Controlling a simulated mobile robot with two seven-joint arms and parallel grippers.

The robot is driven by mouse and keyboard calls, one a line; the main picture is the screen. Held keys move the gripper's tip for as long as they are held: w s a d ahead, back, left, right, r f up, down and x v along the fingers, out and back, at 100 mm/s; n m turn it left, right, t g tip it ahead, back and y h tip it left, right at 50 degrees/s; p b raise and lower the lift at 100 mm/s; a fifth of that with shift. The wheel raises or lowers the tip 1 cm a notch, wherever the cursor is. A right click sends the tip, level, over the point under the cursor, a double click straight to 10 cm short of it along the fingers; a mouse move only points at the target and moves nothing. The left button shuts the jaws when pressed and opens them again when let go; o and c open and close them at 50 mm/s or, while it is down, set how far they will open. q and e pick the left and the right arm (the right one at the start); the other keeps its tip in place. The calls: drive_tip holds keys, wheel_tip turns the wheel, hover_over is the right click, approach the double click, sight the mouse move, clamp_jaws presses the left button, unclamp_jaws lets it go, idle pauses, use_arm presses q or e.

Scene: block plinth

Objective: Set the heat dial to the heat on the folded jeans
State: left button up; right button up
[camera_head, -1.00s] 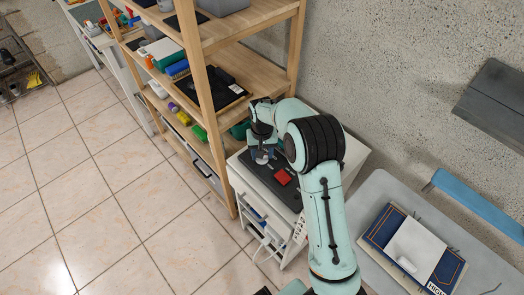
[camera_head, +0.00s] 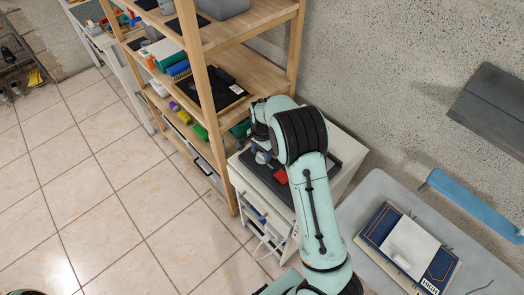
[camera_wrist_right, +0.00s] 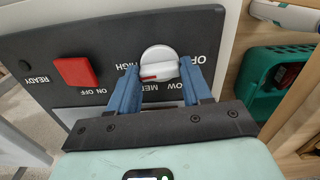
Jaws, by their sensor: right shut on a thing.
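The heat dial is a white round knob (camera_wrist_right: 160,58) with a red mark on the dark panel (camera_wrist_right: 35,45) of a white unit. In the right wrist view the words OFF, LOW, MED and HIGH stand around it. The red mark is on the knob's lower left side; its exact setting is hard to tell. My right gripper (camera_wrist_right: 160,75), also in the head view (camera_head: 262,156), is shut on the dial, one blue finger at each side. The folded jeans (camera_head: 377,220), dark blue, lie on a grey table, with a label reading HIGH (camera_head: 430,285).
A red switch (camera_wrist_right: 76,71) marked ON OFF sits beside the dial. A wooden shelf (camera_head: 203,100) stands close to the left of the unit. A white sheet (camera_head: 411,240) lies on the jeans. The tiled floor at left is clear.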

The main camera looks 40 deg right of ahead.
sight(262, 154)
use_arm(q)
drive_tip(key=shift+w+r, duration=0.2)
drive_tip(key=shift+r, duration=0.05)
use_arm(e)
drive_tip(key=shift+m, duration=0.6)
drive_tip(key=o, duration=1.1)
drive_tip(key=shift+c, duration=0.2)
use_arm(q)
drive_tip(key=shift+w+r+p, duration=0.55)
drive_tip(key=shift+w+r, duration=0.05)
drive_tip(key=shift+w, duration=0.05)
use_arm(e)
wheel_tip(262, 154, up, 14)
drive_tip(key=shift+f, duration=0.25)
